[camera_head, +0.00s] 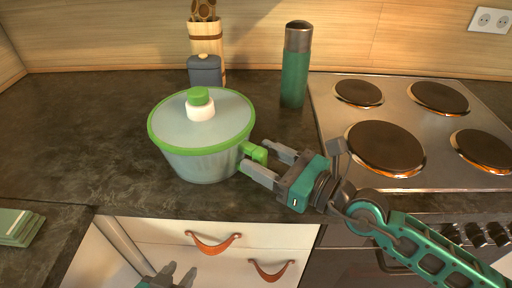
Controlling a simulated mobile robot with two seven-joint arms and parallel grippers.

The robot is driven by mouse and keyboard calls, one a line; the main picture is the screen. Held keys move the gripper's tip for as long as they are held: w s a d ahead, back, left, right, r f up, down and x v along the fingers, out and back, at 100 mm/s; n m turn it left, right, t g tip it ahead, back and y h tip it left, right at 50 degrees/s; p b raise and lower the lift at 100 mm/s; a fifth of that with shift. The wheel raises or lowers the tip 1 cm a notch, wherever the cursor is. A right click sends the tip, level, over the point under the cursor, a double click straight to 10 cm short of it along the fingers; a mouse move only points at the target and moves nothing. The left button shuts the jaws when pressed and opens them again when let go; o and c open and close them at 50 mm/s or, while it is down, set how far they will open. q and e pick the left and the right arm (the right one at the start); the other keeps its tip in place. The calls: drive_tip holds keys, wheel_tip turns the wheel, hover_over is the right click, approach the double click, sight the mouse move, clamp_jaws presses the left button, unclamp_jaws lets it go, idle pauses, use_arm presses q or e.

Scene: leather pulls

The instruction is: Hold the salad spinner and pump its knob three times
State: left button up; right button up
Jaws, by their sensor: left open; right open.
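The salad spinner (207,135) stands upright on the dark counter, a clear bowl with a green-rimmed lid. Its knob (199,104), green on top with a white base, rises from the middle of the lid. A green handle (255,152) sticks out on the bowl's right side. My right gripper (256,162) is open, with its two fingers at either side of the green handle; I cannot tell whether they touch it. My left gripper (181,274) is low at the bottom edge, in front of the drawers, open and away from the spinner.
A stove (397,181) with several hot plates lies to the right. A green bottle (295,70), a blue-grey container (204,71) and a utensil holder (207,39) stand behind. Green items (17,226) lie at the left. The counter left of the spinner is clear.

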use_arm(q)
drive_tip(key=shift+d+r, duration=0.15)
use_arm(e)
drive_tip(key=shift+x, duration=1.1)
drive_tip(key=shift+c, duration=0.4)
clamp_jaws()
use_arm(q)
drive_tip(key=shift+w+r, duration=0.15)
drive_tip(key=shift+c, duration=0.4)
clamp_jaws()
idle(1.0)
